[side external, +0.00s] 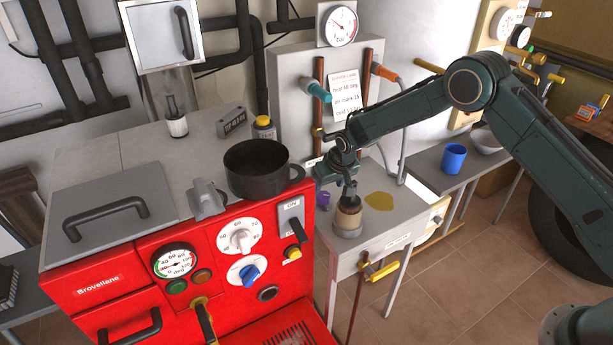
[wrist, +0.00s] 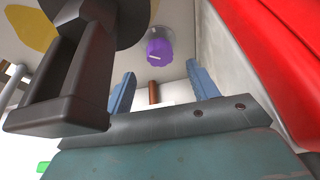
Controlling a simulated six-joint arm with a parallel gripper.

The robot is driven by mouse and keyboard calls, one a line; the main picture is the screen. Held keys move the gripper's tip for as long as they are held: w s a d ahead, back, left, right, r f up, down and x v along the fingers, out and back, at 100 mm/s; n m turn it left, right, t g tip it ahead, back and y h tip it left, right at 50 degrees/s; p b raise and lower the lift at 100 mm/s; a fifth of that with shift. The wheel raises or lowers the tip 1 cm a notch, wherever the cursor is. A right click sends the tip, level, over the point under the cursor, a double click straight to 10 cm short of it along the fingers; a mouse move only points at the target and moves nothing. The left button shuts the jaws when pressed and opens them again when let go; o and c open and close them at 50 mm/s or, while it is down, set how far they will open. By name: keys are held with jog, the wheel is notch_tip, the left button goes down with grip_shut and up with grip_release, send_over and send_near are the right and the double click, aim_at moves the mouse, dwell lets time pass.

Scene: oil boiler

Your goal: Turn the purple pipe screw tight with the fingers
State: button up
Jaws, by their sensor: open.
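The purple pipe screw (wrist: 159,50) shows in the wrist view as a ribbed knob with a pale mark, seated on a round grey base. In the side external view the purple screw (side external: 324,198) is small on the grey side table, partly hidden by my gripper and close to the red boiler. My gripper (wrist: 160,88) is open, with its two blue fingers apart and nothing between them. The screw lies beyond the fingertips, roughly centred between them in the wrist view, and appears apart from them. In the side external view my gripper (side external: 330,171) is above the screw.
The red boiler (side external: 205,235) with a black pot (side external: 258,178) is left. A yellow patch (side external: 379,201) lies on the table.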

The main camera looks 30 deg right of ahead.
aim_at(323, 195)
jog(key=shift+x, duration=2.65)
jog(key=c, duration=1)
